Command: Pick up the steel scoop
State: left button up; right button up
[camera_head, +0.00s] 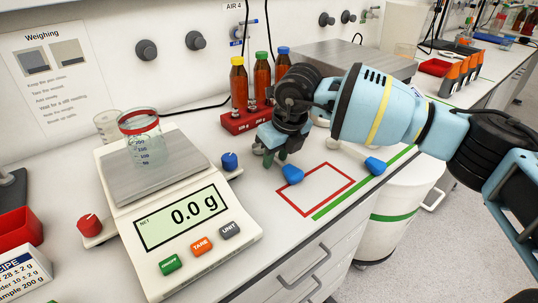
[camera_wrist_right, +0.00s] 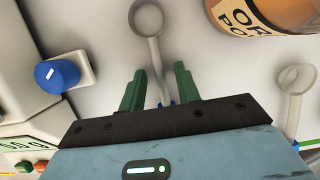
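Two scoops with blue handle ends lie on the white bench. The nearer scoop shows its blue end (camera_head: 292,174) under my right gripper (camera_head: 274,158). The fingers are apart, one on each side of the shaft, with gaps visible. The other scoop's blue end (camera_head: 375,166) is to the right; its bowl (camera_wrist_right: 295,78) shows right of the fingers. My left gripper is not in view.
A scale (camera_head: 190,225) reading 0.0 g carries a glass beaker (camera_head: 147,145). A red rack (camera_head: 245,119) of brown bottles stands behind the gripper. An orange jar (camera_wrist_right: 265,14) is near the bowl.

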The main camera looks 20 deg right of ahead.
aim_at(276, 158)
grip_shut()
notch_tip(276, 158, up, 10)
jog(key=shift+r, duration=0.15)
dwell(0.5)
